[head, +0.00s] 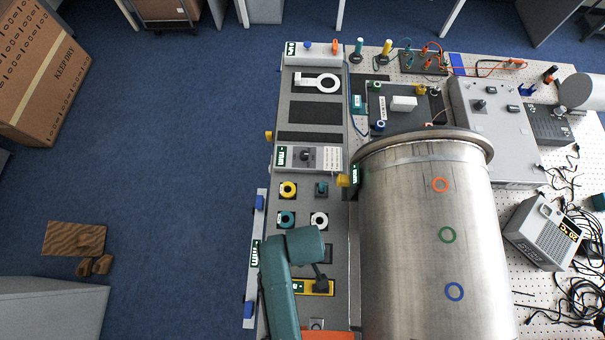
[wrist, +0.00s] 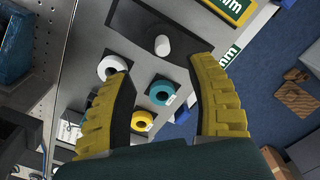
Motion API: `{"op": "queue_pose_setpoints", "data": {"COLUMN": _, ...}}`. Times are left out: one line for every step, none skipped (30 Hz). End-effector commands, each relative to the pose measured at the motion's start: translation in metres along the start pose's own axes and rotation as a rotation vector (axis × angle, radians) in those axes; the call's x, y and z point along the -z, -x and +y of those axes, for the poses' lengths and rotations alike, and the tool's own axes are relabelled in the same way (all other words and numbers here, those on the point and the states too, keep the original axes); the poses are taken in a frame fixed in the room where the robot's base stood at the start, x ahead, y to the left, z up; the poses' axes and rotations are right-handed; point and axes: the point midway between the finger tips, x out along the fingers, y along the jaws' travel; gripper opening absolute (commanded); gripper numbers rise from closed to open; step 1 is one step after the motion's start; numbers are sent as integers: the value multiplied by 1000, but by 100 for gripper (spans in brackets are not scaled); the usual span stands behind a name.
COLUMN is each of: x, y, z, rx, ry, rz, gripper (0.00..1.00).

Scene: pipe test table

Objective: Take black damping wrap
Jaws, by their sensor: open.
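In the wrist view a dark patch (wrist: 135,25) lies on the grey panel just beyond my fingertips, with a white cylinder (wrist: 162,45) standing on it. It may be the black damping wrap, but black on black makes its outline unclear. A white roll (wrist: 112,68) is by the left fingertip, and a teal roll (wrist: 162,92) and a yellow roll (wrist: 143,121) show between the fingers. In the head view my arm hides most of the gripper and that part of the panel.
In the head view a large steel pipe (head: 425,240) stands close to the right of the panel. A control box (head: 310,158) and a dark tray with a white ringed tool (head: 318,83) lie farther back. A yellow labelled block (head: 315,287) is near my arm. Open blue floor is left.

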Motion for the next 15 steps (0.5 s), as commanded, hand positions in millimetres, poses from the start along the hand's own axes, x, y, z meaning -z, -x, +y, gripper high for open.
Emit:
{"op": "queue_pose_setpoints", "data": {"x": 0, "y": -12, "z": 0, "rx": 1, "ry": 0, "rz": -2, "gripper": 56}}
{"op": "queue_pose_setpoints", "data": {"x": 0, "y": -19, "z": 0, "rx": 1, "ry": 0, "rz": -2, "gripper": 56}}
{"op": "queue_pose_setpoints", "data": {"x": 0, "y": -28, "z": 0, "rx": 1, "ry": 0, "rz": -2, "gripper": 56}}
{"op": "queue_pose_setpoints", "data": {"x": 1, "y": -34, "z": 0, "rx": 1, "ry": 0, "rz": -1, "gripper": 56}}
{"op": "queue_pose_setpoints", "data": {"x": 1, "y": -39, "z": 0, "rx": 0, "ry": 0, "rz": 0, "gripper": 56}}
{"op": "queue_pose_setpoints", "data": {"x": 1, "y": -45, "z": 0, "rx": 0, "ry": 0, "rz": 0, "gripper": 56}}
{"op": "queue_pose_setpoints", "data": {"x": 1, "y": -48, "z": 1, "rx": -1, "ry": -1, "rz": 1, "gripper": 56}}
{"op": "queue_pose_setpoints", "data": {"x": 1, "y": -50, "z": 0, "rx": -1, "ry": -1, "rz": 2, "gripper": 56}}
{"op": "queue_pose_setpoints", "data": {"x": 1, "y": -54, "z": 0, "rx": 0, "ry": 0, "rz": 0, "gripper": 56}}
{"op": "queue_pose_setpoints", "data": {"x": 2, "y": -56, "z": 0, "rx": 0, "ry": 0, "rz": 1, "gripper": 56}}
{"op": "queue_pose_setpoints", "data": {"x": 3, "y": -60, "z": 0, "rx": -1, "ry": 0, "rz": 2, "gripper": 56}}
{"op": "queue_pose_setpoints", "data": {"x": 4, "y": -66, "z": -1, "rx": 0, "ry": 1, "rz": 0, "gripper": 56}}
{"op": "queue_pose_setpoints", "data": {"x": 5, "y": -71, "z": -2, "rx": 0, "ry": 1, "rz": -1, "gripper": 56}}
{"op": "queue_pose_setpoints", "data": {"x": 7, "y": -76, "z": -2, "rx": 0, "ry": 1, "rz": 0, "gripper": 56}}
{"op": "queue_pose_setpoints", "data": {"x": 8, "y": -84, "z": -3, "rx": 0, "ry": 1, "rz": 0, "gripper": 56}}
